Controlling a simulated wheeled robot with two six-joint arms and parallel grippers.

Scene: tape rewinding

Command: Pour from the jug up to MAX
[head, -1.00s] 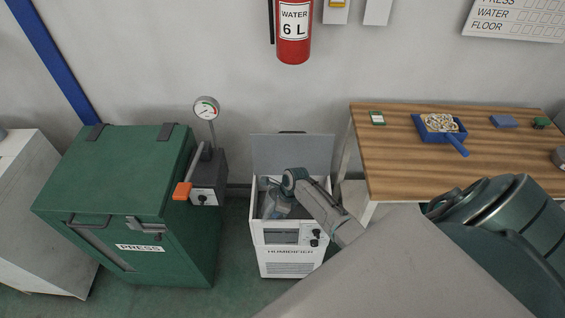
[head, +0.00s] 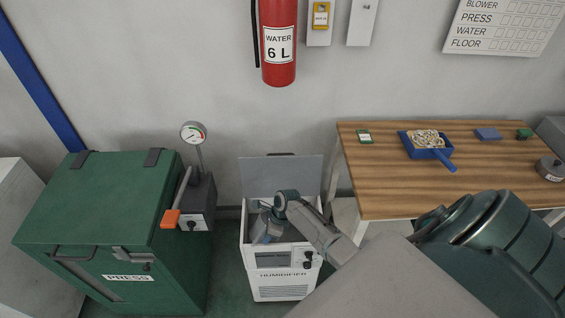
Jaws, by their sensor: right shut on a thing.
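The white humidifier (head: 283,282) stands on the floor with its lid (head: 281,178) raised at the back. My right gripper (head: 266,214) reaches in from the right, over the humidifier's open top. It is shut on a grey-blue thing, apparently the jug (head: 267,230), which is tilted in the opening. My wrist and arm partly cover the jug and the opening. The water level and a MAX mark cannot be made out. My left gripper is out of view.
The green press (head: 95,205) stands left, with a gauge (head: 193,133) and an orange-ended lever (head: 171,218) beside it. A wooden table (head: 385,190) at right holds a blue dustpan (head: 430,150). A red extinguisher (head: 278,70) hangs on the wall.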

